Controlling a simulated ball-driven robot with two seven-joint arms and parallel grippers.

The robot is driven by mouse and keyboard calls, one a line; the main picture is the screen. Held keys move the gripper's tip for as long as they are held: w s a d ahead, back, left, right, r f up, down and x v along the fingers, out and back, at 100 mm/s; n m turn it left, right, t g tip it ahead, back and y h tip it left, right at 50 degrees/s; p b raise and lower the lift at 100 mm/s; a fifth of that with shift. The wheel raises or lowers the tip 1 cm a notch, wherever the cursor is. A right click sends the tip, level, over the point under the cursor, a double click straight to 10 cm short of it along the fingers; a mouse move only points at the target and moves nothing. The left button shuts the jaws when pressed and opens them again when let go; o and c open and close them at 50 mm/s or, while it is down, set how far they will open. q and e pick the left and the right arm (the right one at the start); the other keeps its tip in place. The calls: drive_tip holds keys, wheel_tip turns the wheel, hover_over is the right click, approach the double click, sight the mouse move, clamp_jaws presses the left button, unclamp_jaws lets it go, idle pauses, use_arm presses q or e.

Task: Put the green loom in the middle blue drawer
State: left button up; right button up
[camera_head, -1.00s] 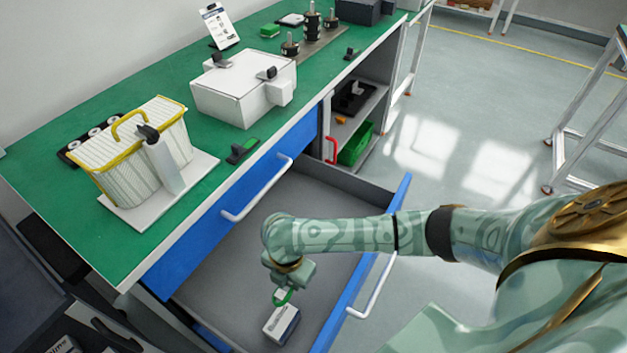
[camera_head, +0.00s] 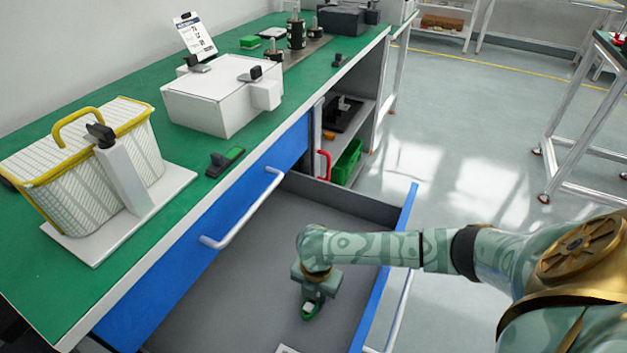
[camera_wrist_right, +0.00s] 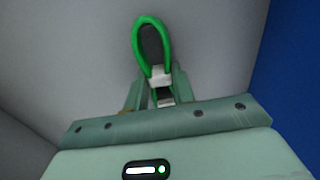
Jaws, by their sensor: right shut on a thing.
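The green loom (camera_wrist_right: 144,42) is a bent loop of green cable with a pale connector. My right gripper (camera_wrist_right: 161,88) is shut on it at the connector, and the loop sticks out beyond the fingertips. In the head view my right gripper (camera_head: 312,300) hangs inside the open middle blue drawer (camera_head: 262,262), with the loom (camera_head: 313,311) below it. The drawer has a grey floor and is pulled out from the bench. I cannot tell whether the loom touches the floor. My left gripper is not in view.
A small white box (camera_head: 288,349) lies in the drawer, cut off by the bottom edge. Above, the green bench top (camera_head: 250,165) carries a yellow-rimmed basket (camera_head: 85,165) and a white box (camera_head: 222,92). The drawer floor around my gripper is mostly bare.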

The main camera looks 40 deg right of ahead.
drive_tip(key=o, duration=1)
use_arm(q)
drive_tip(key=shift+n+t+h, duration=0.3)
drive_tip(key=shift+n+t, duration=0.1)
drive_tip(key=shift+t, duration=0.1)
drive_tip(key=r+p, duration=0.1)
drive_tip(key=p, duration=0.1)
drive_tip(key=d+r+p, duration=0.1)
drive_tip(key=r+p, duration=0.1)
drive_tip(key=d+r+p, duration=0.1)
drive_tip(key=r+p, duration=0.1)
drive_tip(key=p, duration=0.1)
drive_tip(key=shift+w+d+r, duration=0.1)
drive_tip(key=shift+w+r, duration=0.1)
use_arm(e)
wheel_tip(320, 180, up, 12)
drive_tip(key=shift+r, duration=0.2)
drive_tip(key=shift+f, duration=0.1)
